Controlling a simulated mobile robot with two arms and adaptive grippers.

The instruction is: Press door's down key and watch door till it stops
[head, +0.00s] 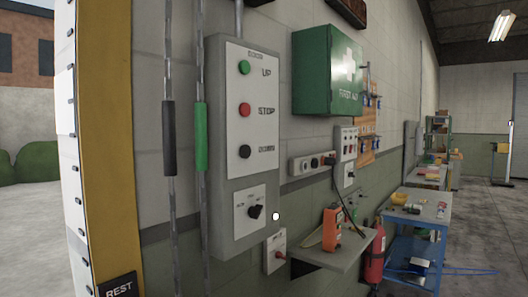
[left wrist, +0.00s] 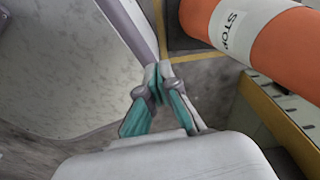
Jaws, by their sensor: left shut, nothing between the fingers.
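The door's grey control box (head: 215,150) hangs on the wall left of centre in the head view. Its white plate has a green UP key (head: 244,67), a red STOP key (head: 245,109) and a black DOWN key (head: 245,151). A black rotary switch (head: 256,211) sits below them. Nothing covers the keys. The doorway at the far left looks out on a building and hedge; no door panel shows in it. My left gripper (left wrist: 158,72) shows only in the left wrist view, fingertips together and empty, apart from the keys. My right gripper is in neither view.
A yellow door post (head: 108,150) stands left of the box, with two hanging rods beside it, one with a green grip (head: 201,136). A green first aid box (head: 325,70) juts out at right. An orange STOP-labelled cylinder (left wrist: 277,45) is near my left gripper.

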